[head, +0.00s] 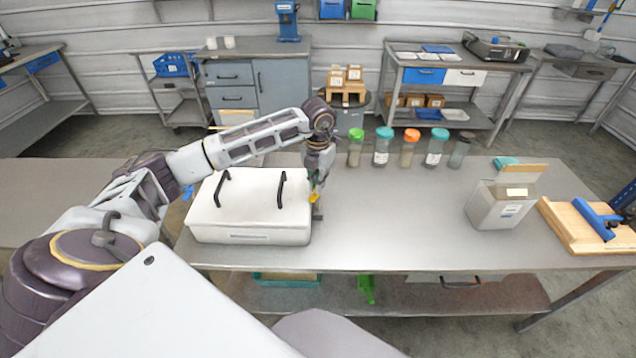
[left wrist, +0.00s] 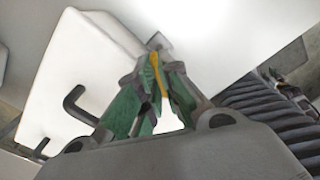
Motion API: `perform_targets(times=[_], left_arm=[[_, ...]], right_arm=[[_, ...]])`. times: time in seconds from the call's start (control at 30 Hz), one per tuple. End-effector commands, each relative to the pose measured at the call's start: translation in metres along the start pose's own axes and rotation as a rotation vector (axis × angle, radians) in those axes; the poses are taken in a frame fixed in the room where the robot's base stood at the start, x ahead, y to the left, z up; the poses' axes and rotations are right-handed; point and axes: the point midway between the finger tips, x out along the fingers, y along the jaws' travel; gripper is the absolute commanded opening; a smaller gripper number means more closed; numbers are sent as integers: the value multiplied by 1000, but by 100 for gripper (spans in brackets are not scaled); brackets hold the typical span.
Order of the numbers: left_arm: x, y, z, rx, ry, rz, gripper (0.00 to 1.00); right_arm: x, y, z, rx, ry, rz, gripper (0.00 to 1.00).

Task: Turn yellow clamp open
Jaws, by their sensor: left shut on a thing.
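The yellow clamp (head: 313,196) is a small yellow piece at the right side of the white hopper box (head: 248,238), near its front right corner. My left gripper (head: 316,186) reaches down to it from above. In the left wrist view the yellow clamp (left wrist: 156,72) lies between the green-padded fingers of my left gripper (left wrist: 158,88), which are shut on it. The fingers hide part of the clamp. The box has a white lid with two black handles (left wrist: 75,103), and the lid lies flat on it. My right gripper is not in view.
Several jars with coloured lids (head: 408,148) stand along the back of the metal table (head: 400,235). A grey-white container (head: 500,205) and a wooden board with a blue tool (head: 590,225) are at the right. The table's middle is clear.

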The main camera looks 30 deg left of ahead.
Motion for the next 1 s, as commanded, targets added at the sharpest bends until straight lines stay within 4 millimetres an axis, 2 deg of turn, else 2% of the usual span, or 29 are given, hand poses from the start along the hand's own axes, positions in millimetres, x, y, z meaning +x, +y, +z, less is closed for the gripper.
perform_targets(times=[0.6,1.0], left_arm=[[0,0,0,-426,0,0,0],[0,0,0,-519,0,0,0]], right_arm=[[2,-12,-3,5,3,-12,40],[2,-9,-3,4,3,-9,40]])
